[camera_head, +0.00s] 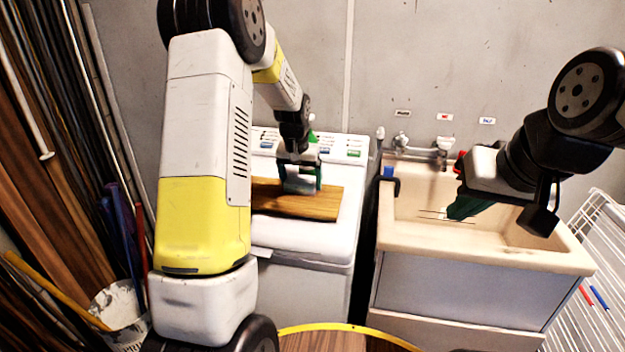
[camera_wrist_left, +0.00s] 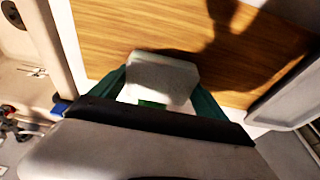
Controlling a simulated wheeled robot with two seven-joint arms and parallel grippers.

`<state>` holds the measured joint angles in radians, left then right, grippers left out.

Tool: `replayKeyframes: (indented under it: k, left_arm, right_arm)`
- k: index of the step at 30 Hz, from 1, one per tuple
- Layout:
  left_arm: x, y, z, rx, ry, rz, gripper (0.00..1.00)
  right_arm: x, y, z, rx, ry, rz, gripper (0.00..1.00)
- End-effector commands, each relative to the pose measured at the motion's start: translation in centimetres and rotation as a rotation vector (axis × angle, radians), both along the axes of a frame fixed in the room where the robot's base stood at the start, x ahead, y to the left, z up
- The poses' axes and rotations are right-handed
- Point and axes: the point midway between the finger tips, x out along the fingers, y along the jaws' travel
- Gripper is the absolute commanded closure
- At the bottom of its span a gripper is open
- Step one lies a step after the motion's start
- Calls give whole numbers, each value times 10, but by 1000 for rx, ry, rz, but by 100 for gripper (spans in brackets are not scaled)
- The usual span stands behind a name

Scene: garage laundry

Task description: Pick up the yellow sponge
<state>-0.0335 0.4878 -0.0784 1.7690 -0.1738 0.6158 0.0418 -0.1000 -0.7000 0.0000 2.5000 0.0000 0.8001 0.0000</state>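I see no clearly yellow sponge in either view. My left gripper (camera_head: 300,183) points down over a brown wooden board (camera_head: 330,205) on top of a white washing machine. Its green fingers are apart, with a pale grey-white block (camera_wrist_left: 163,75) between them; the block also shows in the head view (camera_head: 299,181). It fills most of the gap, but I cannot tell whether the fingers press on it or whether it touches the board. My right gripper (camera_head: 465,207), with green fingertips, hangs over the sink; its opening is unclear.
The washing machine (camera_head: 305,285) stands left of a beige sink (camera_head: 480,257) on a cabinet, with a tap (camera_head: 425,150) behind. A blue item (camera_head: 389,174) sits at the sink's left rim. A white wire rack (camera_head: 590,300) is at right. Planks and a bucket (camera_head: 118,303) are at left.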

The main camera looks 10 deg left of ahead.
Motion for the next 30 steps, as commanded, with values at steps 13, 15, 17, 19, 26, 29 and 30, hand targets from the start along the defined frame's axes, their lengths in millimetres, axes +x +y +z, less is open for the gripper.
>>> replayKeyframes:
  k: [13, 15, 17, 19, 26, 29, 30]
  left_arm:
    - [0, 0, 8, 0, -2, 0, 52]
    - [-8, 0, 7, 0, 1, 0, 52]
    - [-16, 0, 7, 0, 1, -1, 52]
    - [-28, 1, 7, 0, 0, -1, 52]
    - [-77, 3, 7, -1, 0, 0, 52]
    - [-98, 3, 7, 0, 0, 0, 52]
    - [-106, 4, 7, 0, -1, 0, 52]
  right_arm:
    - [0, 0, 0, 0, 0, 0, 100]
    - [0, 0, 0, 0, 0, 0, 100]
    - [0, 0, 0, 0, 0, 0, 100]
    - [0, 0, 0, 0, 0, 0, 100]
    - [0, 0, 0, 0, 0, 0, 100]
    - [0, 0, 0, 0, 0, 0, 100]
    - [0, 0, 0, 0, 0, 0, 100]
